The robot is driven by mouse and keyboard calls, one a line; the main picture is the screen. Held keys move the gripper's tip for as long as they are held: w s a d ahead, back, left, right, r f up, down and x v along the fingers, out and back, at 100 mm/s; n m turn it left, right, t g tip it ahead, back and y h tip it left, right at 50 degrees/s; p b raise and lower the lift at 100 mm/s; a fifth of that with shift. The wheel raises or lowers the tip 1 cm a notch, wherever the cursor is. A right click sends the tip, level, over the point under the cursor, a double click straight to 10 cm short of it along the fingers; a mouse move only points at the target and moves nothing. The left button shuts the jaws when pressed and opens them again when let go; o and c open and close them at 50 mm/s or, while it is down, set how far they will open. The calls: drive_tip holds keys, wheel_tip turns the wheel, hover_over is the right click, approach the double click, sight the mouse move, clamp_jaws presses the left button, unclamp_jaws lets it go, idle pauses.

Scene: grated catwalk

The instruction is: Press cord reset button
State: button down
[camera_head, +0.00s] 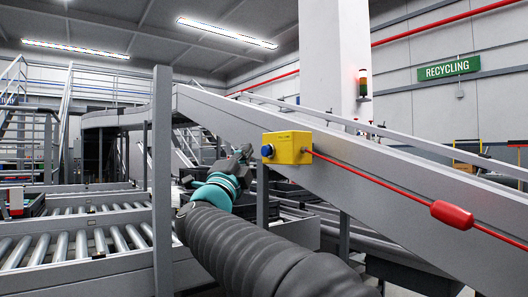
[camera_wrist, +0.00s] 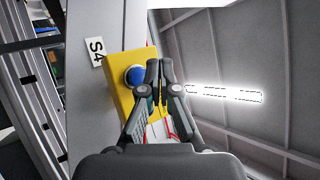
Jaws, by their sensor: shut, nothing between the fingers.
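A yellow switch box (camera_head: 291,148) is mounted on the side of the grey inclined conveyor, with a blue round button (camera_head: 267,151) on its left face. A red cord runs from the box's right side to a red grip (camera_head: 452,215). My gripper (camera_head: 246,150) is just left of the button in the head view, small and partly hard to make out. In the wrist view my gripper (camera_wrist: 159,64) is shut and empty. There its fingertips appear beside the blue button (camera_wrist: 135,75) on the yellow box (camera_wrist: 117,88); I cannot tell whether they touch it.
The inclined conveyor (camera_head: 400,190) runs down to the right behind the box. A roller conveyor (camera_head: 80,238) lies at left, with a grey upright post (camera_head: 162,180) beside my arm. A label reading S4 (camera_wrist: 95,52) is next to the box.

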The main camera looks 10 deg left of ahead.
drive_tip(key=shift+w+d, duration=0.6)
drive_tip(key=shift+w, duration=0.15)
drive_tip(key=shift+w+d, duration=0.1)
idle(1.0)
drive_tip(key=shift+w+d, duration=0.15)
drive_tip(key=shift+w, duration=0.05)
drive_tip(key=shift+w+d+b, duration=0.3)
drive_tip(key=shift+w+d, duration=0.25)
drive_tip(key=shift+w, duration=0.05)
idle(1.4)
drive_tip(key=shift+s+a, duration=0.75)
drive_tip(key=shift+s, duration=0.2)
drive_tip(key=s+a, duration=0.3)
drive_tip(key=shift+s+a, duration=0.15)
drive_tip(key=shift+s, duration=0.25)
idle(0.4)
